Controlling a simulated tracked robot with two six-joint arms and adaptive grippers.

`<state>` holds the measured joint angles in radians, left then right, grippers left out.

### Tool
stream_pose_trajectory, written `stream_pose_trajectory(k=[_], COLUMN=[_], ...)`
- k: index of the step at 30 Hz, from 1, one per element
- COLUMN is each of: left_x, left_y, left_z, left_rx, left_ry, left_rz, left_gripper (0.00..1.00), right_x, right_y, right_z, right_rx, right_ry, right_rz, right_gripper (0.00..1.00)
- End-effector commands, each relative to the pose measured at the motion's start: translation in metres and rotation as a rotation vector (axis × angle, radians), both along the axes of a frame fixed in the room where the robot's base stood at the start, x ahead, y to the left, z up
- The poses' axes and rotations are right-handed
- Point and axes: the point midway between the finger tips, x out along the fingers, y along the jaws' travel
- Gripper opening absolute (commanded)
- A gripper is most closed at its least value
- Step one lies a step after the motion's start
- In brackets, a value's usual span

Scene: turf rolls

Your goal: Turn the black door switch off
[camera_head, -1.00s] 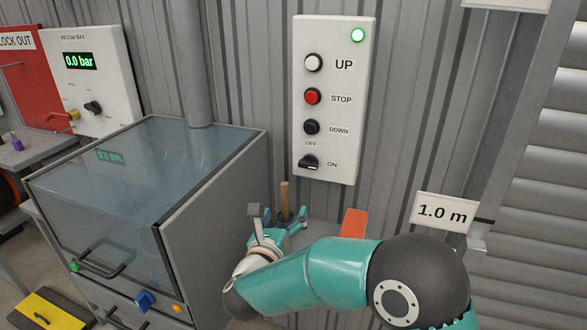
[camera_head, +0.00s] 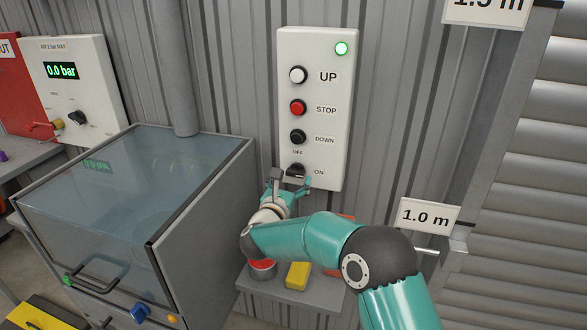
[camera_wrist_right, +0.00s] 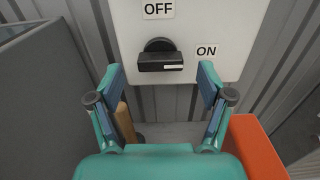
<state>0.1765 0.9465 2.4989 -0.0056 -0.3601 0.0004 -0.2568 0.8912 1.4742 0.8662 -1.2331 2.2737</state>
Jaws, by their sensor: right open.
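The black door switch (camera_head: 295,171) is the lowest control on the white panel (camera_head: 338,120), with OFF above it and ON to its right. In the right wrist view, the switch knob (camera_wrist_right: 160,62) lies horizontal, its white mark at the right end toward the ON label (camera_wrist_right: 207,51). My right gripper (camera_head: 291,184) is open just in front of the switch and partly covers its lower side in the head view. In the wrist view, the open fingers (camera_wrist_right: 160,80) stand to either side below the knob, apart from it. My left gripper is not in view.
Above the switch are a black DOWN button (camera_head: 298,137), a red STOP button (camera_head: 298,107), a white UP button (camera_head: 298,75) and a lit green lamp (camera_head: 341,48). A glass-topped cabinet (camera_head: 190,215) stands left. A shelf (camera_head: 285,298) below holds a yellow block (camera_head: 297,275).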

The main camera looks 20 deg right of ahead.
Motion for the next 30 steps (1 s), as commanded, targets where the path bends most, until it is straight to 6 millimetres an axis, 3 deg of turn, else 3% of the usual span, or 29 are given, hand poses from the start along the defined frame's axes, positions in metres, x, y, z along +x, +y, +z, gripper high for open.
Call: stream_pose_trajectory(k=[6,17,28,30], left_x=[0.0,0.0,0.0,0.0], left_y=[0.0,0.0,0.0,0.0], left_z=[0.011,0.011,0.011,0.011], left_rx=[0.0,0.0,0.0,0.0], left_ry=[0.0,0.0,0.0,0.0], left_rz=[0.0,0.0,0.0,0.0], left_gripper=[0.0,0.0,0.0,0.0], right_x=[0.021,0.025,0.025,0.025], right_y=[-0.014,-0.016,-0.015,-0.015], right_z=[0.001,0.0,0.0,0.0], right_rx=[-0.001,-0.001,-0.001,-0.001], right_ry=[0.001,0.001,0.001,0.001], right_rz=[0.0,0.001,0.002,0.002], right_gripper=[0.79,0.79,0.21,0.19])
